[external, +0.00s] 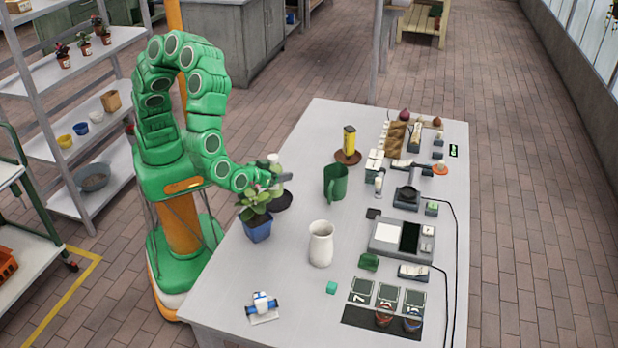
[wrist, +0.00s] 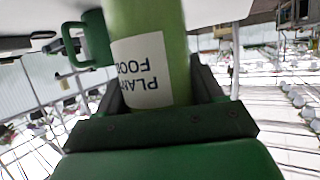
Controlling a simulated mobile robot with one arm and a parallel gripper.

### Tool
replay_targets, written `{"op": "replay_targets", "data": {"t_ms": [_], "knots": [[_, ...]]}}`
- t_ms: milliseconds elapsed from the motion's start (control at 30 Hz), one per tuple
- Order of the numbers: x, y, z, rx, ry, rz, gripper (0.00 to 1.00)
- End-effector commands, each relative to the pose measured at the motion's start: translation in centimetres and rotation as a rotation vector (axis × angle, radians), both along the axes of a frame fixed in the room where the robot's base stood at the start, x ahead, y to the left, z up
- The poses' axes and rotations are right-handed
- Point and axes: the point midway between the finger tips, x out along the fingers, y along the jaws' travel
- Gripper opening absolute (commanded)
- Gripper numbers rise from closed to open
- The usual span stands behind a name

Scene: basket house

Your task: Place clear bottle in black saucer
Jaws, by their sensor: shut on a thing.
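The clear bottle (external: 275,161) looks pale green in the external view, with its top showing above my gripper (external: 279,180). In the wrist view the bottle (wrist: 181,35) is green with a white label reading "PLANT FOOD" upside down, and it sits between my two dark fingers (wrist: 165,95). My gripper is shut on it. The black saucer (external: 283,203) lies on the table just below and right of my gripper. The bottle's lower part is hidden by my gripper and the plant, so I cannot tell whether it touches the saucer.
A potted plant in a blue pot (external: 257,229) stands close in front of the saucer. A green mug (external: 337,184) is to the right; a white pitcher (external: 321,246) is nearer the camera. A yellow bottle (external: 349,140) stands on a brown saucer (external: 341,158) behind. Equipment crowds the table's right side.

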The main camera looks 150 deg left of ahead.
Motion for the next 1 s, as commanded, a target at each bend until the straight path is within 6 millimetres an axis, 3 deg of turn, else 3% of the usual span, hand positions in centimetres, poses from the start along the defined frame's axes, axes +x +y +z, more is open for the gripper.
{"op": "replay_targets", "data": {"t_ms": [400, 867, 900, 1000], "knots": [[0.0, 0.0, -3.4, 0.000, 0.001, 0.001, 0.24], [-0.1, 0.0, -4.0, 0.000, 0.000, 0.001, 0.24], [-0.1, 0.0, -3.9, 0.000, 0.000, 0.001, 0.73], [0.0, 0.0, -3.9, 0.000, 0.000, 0.001, 0.88]]}}
